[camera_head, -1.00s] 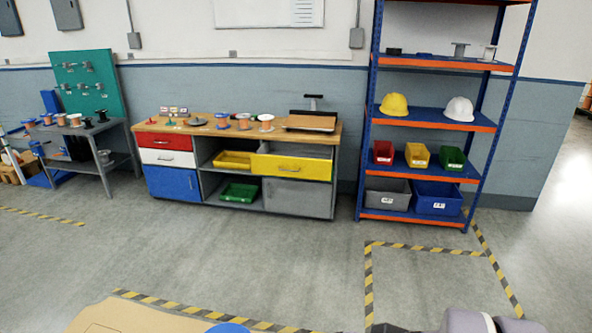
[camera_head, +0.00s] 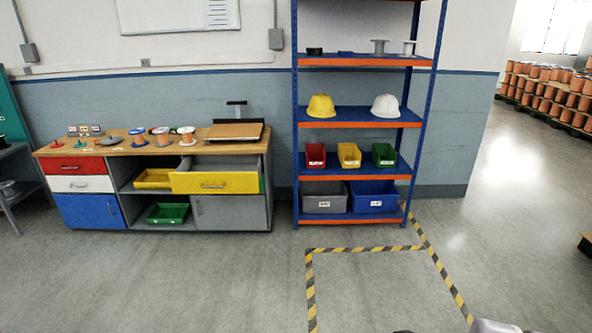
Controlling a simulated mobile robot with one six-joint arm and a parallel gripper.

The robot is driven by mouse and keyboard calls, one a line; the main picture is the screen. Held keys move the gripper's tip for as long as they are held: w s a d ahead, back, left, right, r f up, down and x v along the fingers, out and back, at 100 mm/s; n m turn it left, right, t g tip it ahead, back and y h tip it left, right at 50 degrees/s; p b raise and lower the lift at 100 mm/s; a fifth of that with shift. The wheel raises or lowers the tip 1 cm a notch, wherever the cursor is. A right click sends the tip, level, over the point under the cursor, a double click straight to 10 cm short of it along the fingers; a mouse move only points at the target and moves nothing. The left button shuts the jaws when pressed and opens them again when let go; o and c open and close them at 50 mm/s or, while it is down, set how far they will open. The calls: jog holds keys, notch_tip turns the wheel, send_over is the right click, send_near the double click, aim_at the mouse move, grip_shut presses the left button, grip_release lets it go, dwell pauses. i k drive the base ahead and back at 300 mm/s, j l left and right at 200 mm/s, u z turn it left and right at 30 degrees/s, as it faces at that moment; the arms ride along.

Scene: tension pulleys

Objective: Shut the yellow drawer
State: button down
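The yellow drawer (camera_head: 214,183) is in the upper right part of the workbench (camera_head: 150,148) along the wall. It stands pulled out, its yellow front forward of the bench face and a dark handle on it. The drawer's inside shows a little behind the front. A part of my arm shows at the bottom right edge of the view. My gripper's fingers cannot be made out, and nothing of mine is near the drawer.
A blue and orange shelf rack (camera_head: 362,124) with bins and two helmets stands right of the bench. A yellow tray (camera_head: 153,180) and a green tray (camera_head: 167,213) sit in the open bay. The grey floor before the bench is clear. Yellow-black tape (camera_head: 365,249) marks the floor.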

aim_at(210, 174)
jog(key=i+l+u, duration=0.1)
jog(key=i, duration=0.35)
jog(key=i+l+u, duration=0.15)
jog(key=i, duration=0.3)
jog(key=i+l+u, duration=0.1)
jog(key=i, duration=0.35)
jog(key=i+l+u, duration=0.1)
jog(key=i+l, duration=0.2)
jog(key=i, duration=0.15)
jog(key=i+l+u, duration=0.15)
jog(key=i, duration=0.3)
jog(key=i+j+u, duration=0.3)
jog(key=i, duration=0.25)
jog(key=i+u, duration=0.25)
jog(key=i, duration=0.25)
jog(key=j+z, duration=0.35)
jog(key=i+j+z, duration=0.1)
jog(key=j+z, duration=0.65)
